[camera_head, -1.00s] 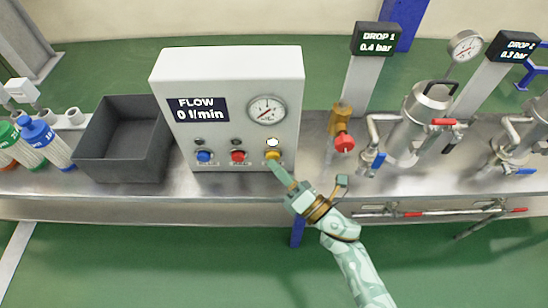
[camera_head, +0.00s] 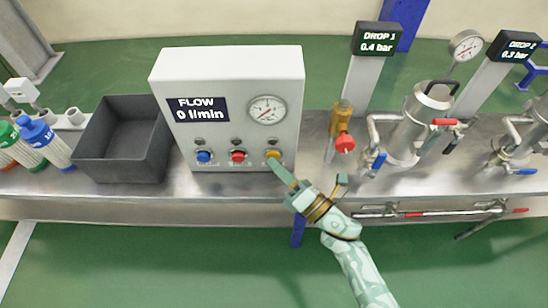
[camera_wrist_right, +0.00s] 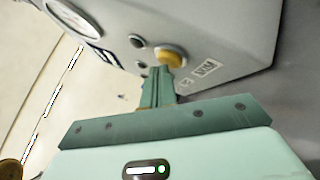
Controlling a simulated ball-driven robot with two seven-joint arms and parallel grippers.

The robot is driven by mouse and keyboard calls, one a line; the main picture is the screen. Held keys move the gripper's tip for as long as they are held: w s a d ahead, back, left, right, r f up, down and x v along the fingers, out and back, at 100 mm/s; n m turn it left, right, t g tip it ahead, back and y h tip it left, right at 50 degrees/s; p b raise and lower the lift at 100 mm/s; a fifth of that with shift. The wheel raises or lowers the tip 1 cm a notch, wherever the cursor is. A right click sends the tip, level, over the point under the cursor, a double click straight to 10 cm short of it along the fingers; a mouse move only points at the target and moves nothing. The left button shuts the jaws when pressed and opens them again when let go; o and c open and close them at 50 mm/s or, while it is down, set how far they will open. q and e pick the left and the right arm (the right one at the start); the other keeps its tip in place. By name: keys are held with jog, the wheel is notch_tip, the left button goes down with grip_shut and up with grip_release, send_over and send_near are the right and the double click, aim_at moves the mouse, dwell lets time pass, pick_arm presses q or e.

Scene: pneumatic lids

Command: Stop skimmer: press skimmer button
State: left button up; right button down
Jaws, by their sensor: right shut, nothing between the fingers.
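The white control box (camera_head: 232,75) stands on the steel bench with a blue button (camera_head: 204,157), a red button (camera_head: 238,156) and a yellow button (camera_head: 273,155) in a row. The yellow button also shows in the right wrist view (camera_wrist_right: 173,58), beside a label that seems to read SKIM. The small lamp (camera_head: 272,141) above it is dark. My right gripper (camera_head: 278,168) is shut and empty, its fingertips right at the yellow button; I cannot tell whether they touch. In the wrist view the shut fingers (camera_wrist_right: 160,72) partly cover the button's lower edge. My left gripper is not in view.
The box's display (camera_head: 199,109) reads FLOW 0 l/min, beside a round gauge (camera_head: 267,110). A dark grey bin (camera_head: 125,172) stands left of the box. A brass valve with a red knob (camera_head: 344,143) and a steel vessel (camera_head: 425,110) stand to the right.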

jog(key=s+p, duration=0.1)
jog(key=s, duration=0.5)
dwell(0.3)
jog(key=shift+f, duration=0.1)
